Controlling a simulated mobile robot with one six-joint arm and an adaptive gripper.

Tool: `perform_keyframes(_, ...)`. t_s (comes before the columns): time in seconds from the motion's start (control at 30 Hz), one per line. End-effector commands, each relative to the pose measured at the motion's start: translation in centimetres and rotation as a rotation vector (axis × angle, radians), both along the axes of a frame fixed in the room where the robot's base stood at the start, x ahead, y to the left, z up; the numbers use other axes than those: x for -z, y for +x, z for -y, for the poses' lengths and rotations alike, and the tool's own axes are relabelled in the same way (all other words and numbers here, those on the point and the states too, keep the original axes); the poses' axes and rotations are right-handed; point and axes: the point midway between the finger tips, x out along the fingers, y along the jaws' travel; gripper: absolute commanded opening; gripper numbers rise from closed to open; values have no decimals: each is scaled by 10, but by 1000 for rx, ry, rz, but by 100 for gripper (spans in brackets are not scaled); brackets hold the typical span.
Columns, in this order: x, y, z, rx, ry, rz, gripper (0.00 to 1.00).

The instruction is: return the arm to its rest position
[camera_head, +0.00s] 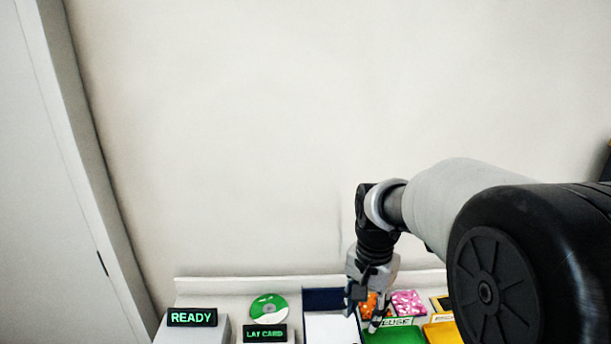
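My arm reaches in from the right side of the head view, with its big black joint close to the camera. It bends down at the wrist, and my gripper (364,314) hangs low over the station counter. Its two fingers point down and stand apart. An orange spotted item (370,302) shows behind and between the fingers. I see nothing clearly held. The fingertips are small in the picture, and their height above the counter is hard to tell.
On the counter are a READY sign (192,317), a green and white disc (269,308), a LAY CARD sign (265,334), a blue-edged white tray (324,298), a pink spotted item (408,302), a green tray (394,336) and a yellow tray (443,333). A bare wall (230,140) stands behind.

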Motion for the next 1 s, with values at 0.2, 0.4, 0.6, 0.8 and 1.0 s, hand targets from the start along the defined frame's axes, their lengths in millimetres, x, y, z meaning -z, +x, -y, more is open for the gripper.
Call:
perform_keyframes(0.2, -60, -71, 0, -216, -21, 124, 37)
perform_keyframes(0.4, -83, -144, 1, -431, -66, 233, 37)
perform_keyframes(0.6, -81, -200, 1, -608, -123, 317, 37)
perform_keyframes(0.8, -74, -223, 1, -694, -155, 355, 37)
perform_keyframes(1.0, -73, -226, 1, -704, -159, 358, 37)
